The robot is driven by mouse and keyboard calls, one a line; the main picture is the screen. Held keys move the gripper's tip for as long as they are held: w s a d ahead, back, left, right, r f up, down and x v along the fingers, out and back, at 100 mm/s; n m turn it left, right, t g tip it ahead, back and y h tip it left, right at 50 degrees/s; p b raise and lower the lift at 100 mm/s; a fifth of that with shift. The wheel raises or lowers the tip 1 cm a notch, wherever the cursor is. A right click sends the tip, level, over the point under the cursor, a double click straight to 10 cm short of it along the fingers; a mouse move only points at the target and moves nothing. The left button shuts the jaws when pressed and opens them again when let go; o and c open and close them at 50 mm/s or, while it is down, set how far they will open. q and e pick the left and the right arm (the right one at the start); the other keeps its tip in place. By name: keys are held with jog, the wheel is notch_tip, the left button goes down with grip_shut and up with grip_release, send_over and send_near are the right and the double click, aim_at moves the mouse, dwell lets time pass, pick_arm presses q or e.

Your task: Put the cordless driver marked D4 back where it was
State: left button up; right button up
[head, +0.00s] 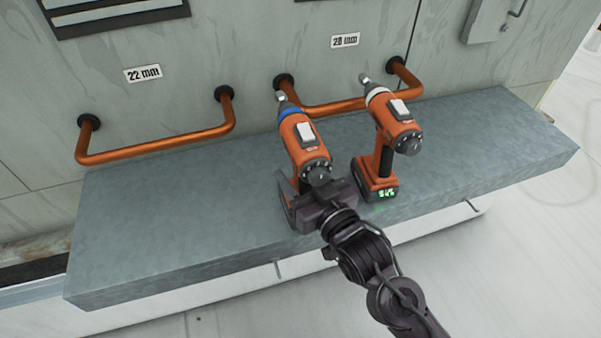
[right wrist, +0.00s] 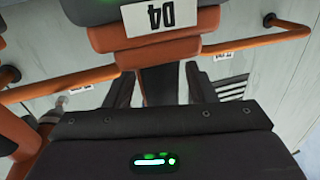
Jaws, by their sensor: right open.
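The cordless driver marked D4 (head: 303,138), orange and black with a blue collar, appears to stand upright on the grey ledge (head: 180,217). Its D4 label (right wrist: 155,18) shows upside down in the right wrist view. My right gripper (head: 300,190) is open at its handle (right wrist: 163,85), with one finger on each side and gaps visible between fingers and handle. In the head view the gripper hides much of the handle and base. My left gripper is not in view.
A second orange driver (head: 385,155) with a pale collar stands close on the right. Copper pipes (head: 160,146) run along the wall behind, below the labels 22 mm (head: 142,73) and 28 mm (head: 345,41). The ledge is clear at left and far right.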

jog(key=shift+s+r, duration=0.1)
jog(key=b+v, duration=0.1)
jog(key=v, duration=1.1)
jog(key=shift+b, duration=0.4)
